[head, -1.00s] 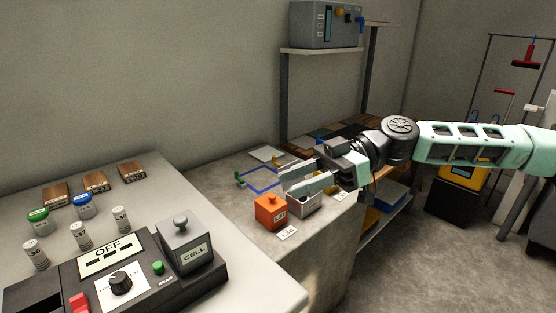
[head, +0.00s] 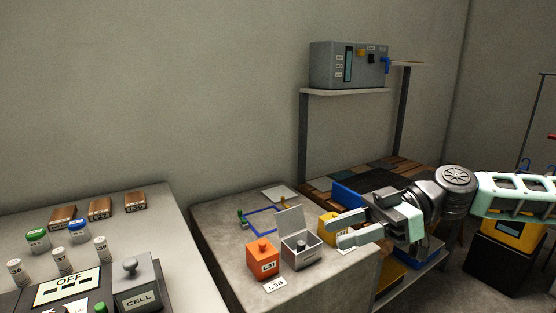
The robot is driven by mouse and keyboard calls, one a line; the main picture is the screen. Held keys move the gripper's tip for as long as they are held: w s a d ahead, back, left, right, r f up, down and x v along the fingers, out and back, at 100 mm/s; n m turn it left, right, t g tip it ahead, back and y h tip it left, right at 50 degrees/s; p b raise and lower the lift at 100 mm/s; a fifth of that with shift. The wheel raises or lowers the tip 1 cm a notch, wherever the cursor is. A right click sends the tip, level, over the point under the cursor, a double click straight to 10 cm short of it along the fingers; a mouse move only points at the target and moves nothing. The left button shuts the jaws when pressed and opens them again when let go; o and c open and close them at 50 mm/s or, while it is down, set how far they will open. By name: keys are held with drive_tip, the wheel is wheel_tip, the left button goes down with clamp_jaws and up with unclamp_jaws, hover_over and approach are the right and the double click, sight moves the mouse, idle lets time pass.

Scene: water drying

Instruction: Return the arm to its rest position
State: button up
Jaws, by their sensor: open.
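My arm (head: 510,195) reaches in from the right in the head view, pale green with a dark wrist joint. My gripper (head: 345,232) is open, its two grey fingers pointing left with nothing between them. It is over the right part of the concrete bench, just right of a small grey open box (head: 301,255) with a raised lid. An orange box (head: 262,259) marked L31 stands left of the grey box. A yellow item (head: 330,225) shows partly behind the fingers.
A device (head: 72,283) reading OFF, a CELL block (head: 137,285), vials and wooden blocks (head: 100,209) occupy the left bench. A blue frame (head: 262,222) lies on the concrete bench (head: 215,220). A grey unit (head: 345,65) sits on a shelf. A black-and-yellow bin (head: 505,255) stands right.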

drive_tip(key=s+a+f+m+g+h, duration=0.15)
drive_tip(key=s+f+m+h, duration=0.35)
drive_tip(key=s+f+h, duration=0.95)
drive_tip(key=s+d+r+m+t+p, duration=0.2)
drive_tip(key=r+m+p, duration=0.1)
drive_tip(key=r+p, duration=0.6)
drive_tip(key=s+d+r+m+t+p, duration=0.2)
drive_tip(key=r+p, duration=0.7)
drive_tip(key=r, duration=0.8)
drive_tip(key=shift+s+m+t, duration=0.2)
drive_tip(key=shift+m+t, duration=0.15)
drive_tip(key=shift+m, duration=0.25)
drive_tip(key=shift+c, duration=0.2)
